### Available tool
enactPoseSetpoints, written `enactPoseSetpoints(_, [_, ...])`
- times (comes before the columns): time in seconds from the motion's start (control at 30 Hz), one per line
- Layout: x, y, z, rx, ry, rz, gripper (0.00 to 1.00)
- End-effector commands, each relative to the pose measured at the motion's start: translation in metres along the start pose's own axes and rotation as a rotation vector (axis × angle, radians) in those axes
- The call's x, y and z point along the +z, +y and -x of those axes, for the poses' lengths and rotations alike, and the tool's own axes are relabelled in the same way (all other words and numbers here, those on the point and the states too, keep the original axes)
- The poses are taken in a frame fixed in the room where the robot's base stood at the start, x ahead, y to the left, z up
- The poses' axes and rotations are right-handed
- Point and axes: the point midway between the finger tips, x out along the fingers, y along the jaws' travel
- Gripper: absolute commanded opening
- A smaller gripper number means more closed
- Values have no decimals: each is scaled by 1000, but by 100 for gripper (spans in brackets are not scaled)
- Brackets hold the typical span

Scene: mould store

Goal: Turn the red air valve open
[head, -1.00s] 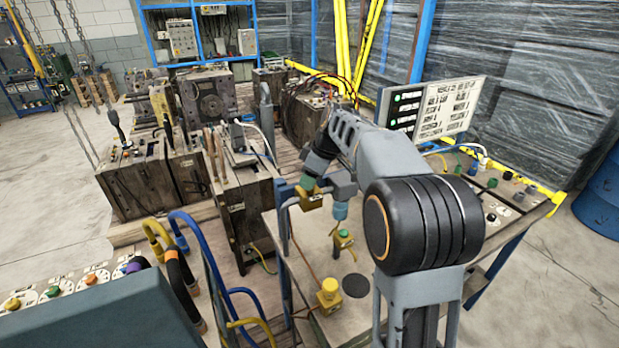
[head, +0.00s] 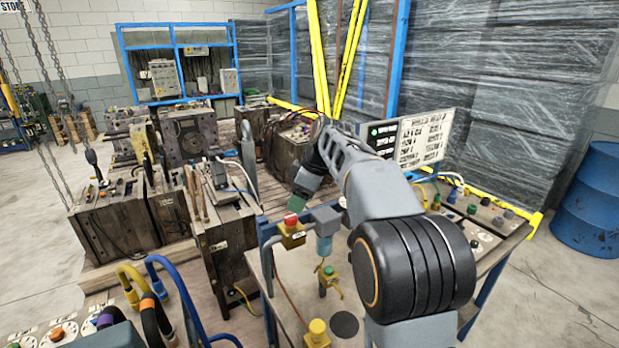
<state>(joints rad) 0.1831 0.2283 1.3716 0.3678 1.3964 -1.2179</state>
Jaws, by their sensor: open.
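The red air valve (head: 291,219) shows as a small red knob on top of a yellow block, at the left edge of the grey bench. A grey fitting with a blue-grey bowl (head: 324,244) sits just right of it.
On the bench top (head: 290,290) are a green-topped yellow valve (head: 328,271), a yellow-knobbed block (head: 317,331) and a dark disc (head: 344,324). A sign board (head: 425,138) stands behind my arm. Heavy moulds (head: 115,215) and hoses (head: 165,285) crowd the left. A blue drum (head: 590,205) is far right.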

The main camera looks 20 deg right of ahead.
Motion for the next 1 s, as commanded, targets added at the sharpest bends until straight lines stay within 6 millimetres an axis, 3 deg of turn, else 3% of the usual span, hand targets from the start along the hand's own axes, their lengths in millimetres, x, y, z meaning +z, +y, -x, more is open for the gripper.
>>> enactPoseSetpoints(0.2, [0, 1, 42, 2, 0, 0, 61])
enactPoseSetpoints(0.4, [0, 1, 67, 1, 0, 0, 61])
enactPoseSetpoints(1.0, [0, 0, 76, -1, -1, 0, 61])
